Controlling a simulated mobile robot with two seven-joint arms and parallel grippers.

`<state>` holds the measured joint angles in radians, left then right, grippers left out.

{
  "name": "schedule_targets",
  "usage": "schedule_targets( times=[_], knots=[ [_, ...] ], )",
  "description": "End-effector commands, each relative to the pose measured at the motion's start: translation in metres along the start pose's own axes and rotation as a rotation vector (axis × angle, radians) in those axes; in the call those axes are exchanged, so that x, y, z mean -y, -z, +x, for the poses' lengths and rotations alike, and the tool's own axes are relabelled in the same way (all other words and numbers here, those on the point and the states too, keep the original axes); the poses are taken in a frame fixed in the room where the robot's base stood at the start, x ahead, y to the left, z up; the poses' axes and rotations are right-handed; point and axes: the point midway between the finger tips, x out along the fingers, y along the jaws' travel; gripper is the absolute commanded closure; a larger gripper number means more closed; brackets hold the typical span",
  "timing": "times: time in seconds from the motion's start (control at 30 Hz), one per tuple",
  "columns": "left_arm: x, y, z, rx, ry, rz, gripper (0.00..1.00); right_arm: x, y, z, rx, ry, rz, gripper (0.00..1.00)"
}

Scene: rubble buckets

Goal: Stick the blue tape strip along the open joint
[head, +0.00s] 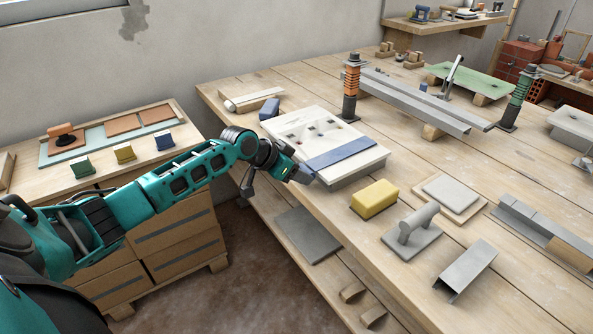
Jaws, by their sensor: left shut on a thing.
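The blue tape strip (342,154) lies across the front part of a white panel (352,177) near the left edge of the workbench. I cannot tell whether the strip is flat against the panel or slightly above it. My left gripper (301,174) is at the strip's near left end, shut on it, at the panel's front left corner. The open joint is not clearly visible; small dark marks (317,129) show on the panel behind the strip. My right gripper is not in view.
A yellow sponge (374,199), a grey float (411,236) and a metal channel piece (466,271) lie right of the panel. A blue block (269,108) sits behind it. An orange-banded post (351,88) stands close behind. A lower shelf (290,232) is below the bench edge.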

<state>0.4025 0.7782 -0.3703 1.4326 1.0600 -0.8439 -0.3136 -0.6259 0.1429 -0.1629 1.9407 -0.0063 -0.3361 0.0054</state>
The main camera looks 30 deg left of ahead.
Motion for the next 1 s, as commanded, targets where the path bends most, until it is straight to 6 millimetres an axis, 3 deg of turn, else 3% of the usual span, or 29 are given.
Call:
schedule_targets(
  times=[0.27,0.3,0.6,0.87,1.0],
  knots=[
    [-0.002,-0.007,0.003,0.017,-0.004,-0.001,0.82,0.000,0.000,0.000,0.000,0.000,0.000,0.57],
    [-0.002,-0.007,0.003,0.017,-0.004,-0.001,0.49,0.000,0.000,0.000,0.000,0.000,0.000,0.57],
    [-0.001,-0.004,0.002,0.010,-0.002,-0.001,0.21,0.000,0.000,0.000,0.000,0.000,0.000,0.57],
    [-0.001,-0.003,0.000,0.008,-0.001,0.000,0.20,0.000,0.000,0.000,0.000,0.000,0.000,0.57],
    [0.001,-0.003,-0.010,0.008,0.000,0.001,0.20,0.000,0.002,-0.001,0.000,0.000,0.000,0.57]
  ],
)
